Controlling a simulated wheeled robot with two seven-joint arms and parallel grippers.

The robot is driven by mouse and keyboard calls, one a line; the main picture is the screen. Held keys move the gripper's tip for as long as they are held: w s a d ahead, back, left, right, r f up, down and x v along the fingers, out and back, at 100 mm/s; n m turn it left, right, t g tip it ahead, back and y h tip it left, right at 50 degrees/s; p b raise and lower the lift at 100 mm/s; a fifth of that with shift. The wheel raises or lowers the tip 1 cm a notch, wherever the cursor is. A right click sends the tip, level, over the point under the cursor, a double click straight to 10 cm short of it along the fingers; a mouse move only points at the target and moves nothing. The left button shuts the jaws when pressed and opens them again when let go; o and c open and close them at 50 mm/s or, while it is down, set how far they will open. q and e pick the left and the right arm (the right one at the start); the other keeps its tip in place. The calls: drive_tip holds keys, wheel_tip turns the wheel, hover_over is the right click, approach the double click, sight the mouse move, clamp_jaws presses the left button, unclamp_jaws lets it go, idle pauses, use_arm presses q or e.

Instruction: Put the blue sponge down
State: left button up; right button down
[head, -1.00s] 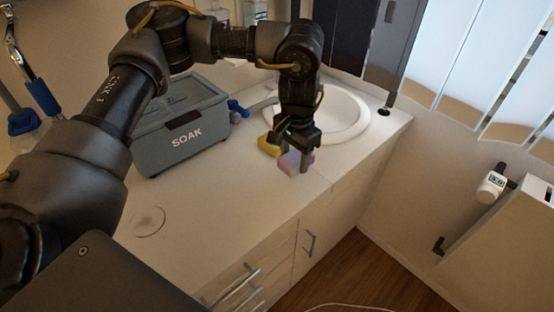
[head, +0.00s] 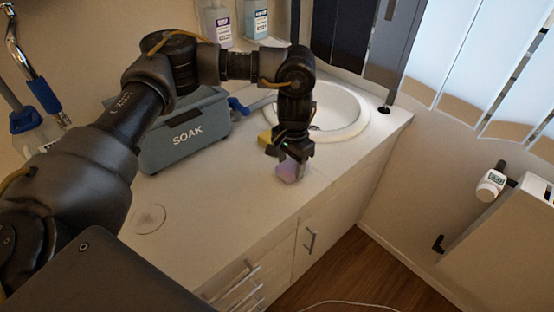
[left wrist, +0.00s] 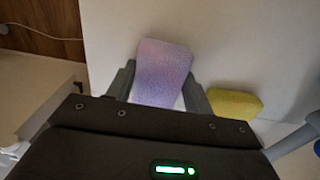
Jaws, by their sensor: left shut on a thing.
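A pale purple sponge (head: 289,174) is in my left gripper (head: 291,163); no plainly blue sponge shows. The left wrist view shows this sponge (left wrist: 163,72) between the two dark fingers, which are shut on its sides. My gripper points down over the white counter (head: 232,192), in front of the sink. The sponge is at or just above the counter; I cannot tell whether it touches. A yellow sponge (head: 265,138) lies on the counter behind and left of the gripper, and it shows at the right in the left wrist view (left wrist: 232,103). My right gripper is not in view.
A grey tub marked SOAK (head: 183,136) stands left of the gripper, with a blue-handled item (head: 238,107) beside it. The round white sink (head: 362,118) is behind. Bottles (head: 255,20) stand at the back. The counter front is clear up to its edge.

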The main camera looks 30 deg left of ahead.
sight(291, 165)
use_arm(q)
drive_tip(key=shift+f, duration=0.15)
drive_tip(key=o, duration=0.9)
drive_tip(key=shift+o, duration=0.2)
wheel_tip(291, 165, up, 12)
drive_tip(key=shift+r, duration=0.2)
